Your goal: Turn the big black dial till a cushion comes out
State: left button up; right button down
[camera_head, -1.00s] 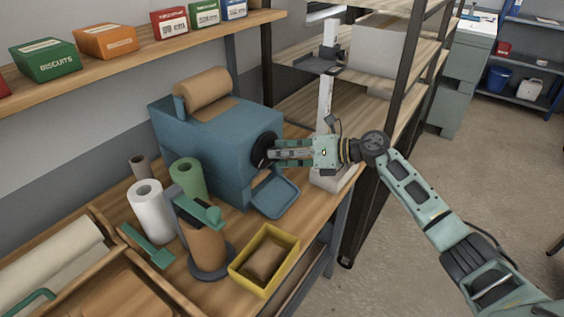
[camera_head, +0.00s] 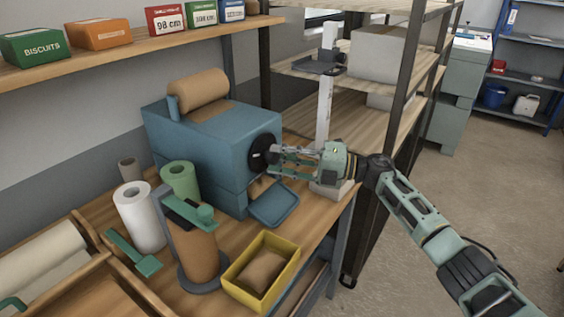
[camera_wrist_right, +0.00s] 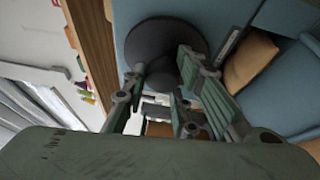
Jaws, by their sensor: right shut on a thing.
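The big black dial (camera_head: 264,151) is on the right end of the blue machine (camera_head: 220,150). It shows as a dark disc in the right wrist view (camera_wrist_right: 165,42). My right gripper (camera_head: 277,156) is shut on the dial's middle; its fingers (camera_wrist_right: 170,68) hide part of it. Tan paper (camera_wrist_right: 250,61) shows at the machine's outlet beside the dial in the wrist view; whether it is a whole cushion I cannot tell. A blue chute tray (camera_head: 273,203) sits below the dial. A brown cushion (camera_head: 265,269) lies in the yellow box (camera_head: 237,285). My left gripper is not in view.
A kraft paper roll (camera_head: 198,90) lies on top of the machine. White and green rolls (camera_head: 140,215) and a brown roll dispenser (camera_head: 198,255) stand in front. A shelf rack (camera_head: 400,110) stands close behind my right arm. The floor at right is clear.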

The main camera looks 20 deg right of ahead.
jog(key=shift+m+t+y+b, duration=0.35)
jog(key=shift+m+t+y, duration=0.25)
jog(key=shift+m, duration=1.4)
jog(key=shift+r+m, duration=0.1)
jog(key=shift+m, duration=0.2)
jog(key=c, duration=1.5)
grip_release()
jog(key=shift+c, duration=0.2)
jog(key=shift+d, duration=0.1)
jog(key=shift+s+d+f, duration=0.25)
jog(key=shift+d, duration=0.05)
jog(key=v, duration=1.1)
